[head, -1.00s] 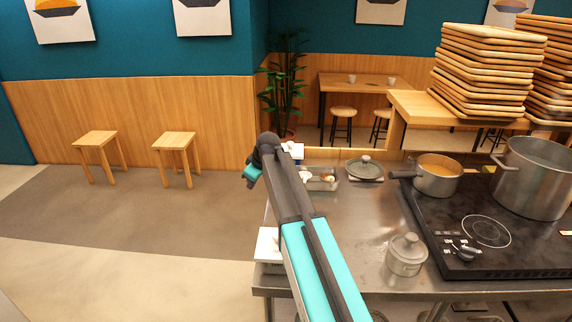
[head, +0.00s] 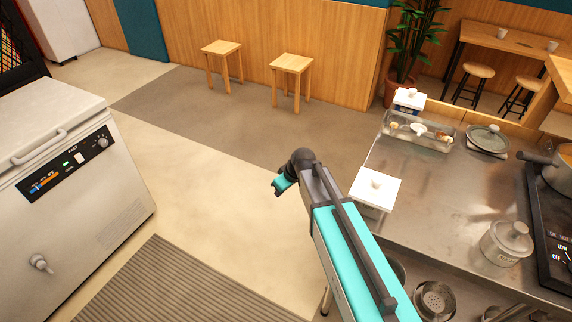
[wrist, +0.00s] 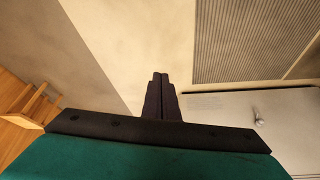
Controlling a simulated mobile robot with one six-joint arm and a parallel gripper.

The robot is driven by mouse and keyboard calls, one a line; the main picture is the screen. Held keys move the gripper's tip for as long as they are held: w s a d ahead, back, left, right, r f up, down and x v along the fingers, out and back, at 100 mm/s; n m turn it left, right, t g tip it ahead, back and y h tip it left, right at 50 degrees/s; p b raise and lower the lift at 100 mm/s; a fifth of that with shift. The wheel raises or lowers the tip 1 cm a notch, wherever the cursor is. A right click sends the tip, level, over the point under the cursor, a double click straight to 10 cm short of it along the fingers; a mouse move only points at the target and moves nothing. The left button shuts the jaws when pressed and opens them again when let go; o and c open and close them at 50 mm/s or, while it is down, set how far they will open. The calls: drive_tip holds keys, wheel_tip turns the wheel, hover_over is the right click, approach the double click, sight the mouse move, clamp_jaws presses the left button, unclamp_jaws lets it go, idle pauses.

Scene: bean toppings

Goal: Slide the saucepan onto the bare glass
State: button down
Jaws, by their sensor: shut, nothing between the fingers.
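The saucepan (head: 560,178) is cut off by the right edge of the head view, with its dark handle pointing left. It stands on the black glass cooktop (head: 540,225), of which only the left strip with some controls shows. The bare glass is out of view. My gripper (wrist: 160,78) is shut and empty in the wrist view, with the floor beyond it. In the head view my arm reaches out over the floor left of the steel counter, well apart from the saucepan.
The steel counter (head: 440,215) carries a lidded glass jar (head: 506,243), a lidded pan (head: 488,140), a clear tray (head: 418,134) and a white-lidded container (head: 375,190). A white chest machine (head: 75,170) stands at left. Open floor lies between, with two stools (head: 291,65) behind.

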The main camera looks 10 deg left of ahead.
drive_tip(key=s+d+f+m+g+h+p, duration=0.1)
drive_tip(key=s+d+f+m+g, duration=0.1)
drive_tip(key=s+d+f, duration=0.35)
drive_tip(key=s+d+f+m+g+h+p, duration=0.1)
drive_tip(key=s+d+f, duration=0.1)
drive_tip(key=s+f, duration=0.65)
drive_tip(key=s+d+f+m+g+p, duration=0.1)
drive_tip(key=s+d+f+m+g, duration=0.2)
drive_tip(key=s, duration=0.8)
drive_tip(key=s+d+f+m+g+h+p, duration=0.1)
drive_tip(key=s+d+f+m, duration=0.3)
drive_tip(key=s+d, duration=1.2)
drive_tip(key=shift+d+g+h, duration=0.45)
drive_tip(key=shift+g+h, duration=0.05)
drive_tip(key=shift+g, duration=0.3)
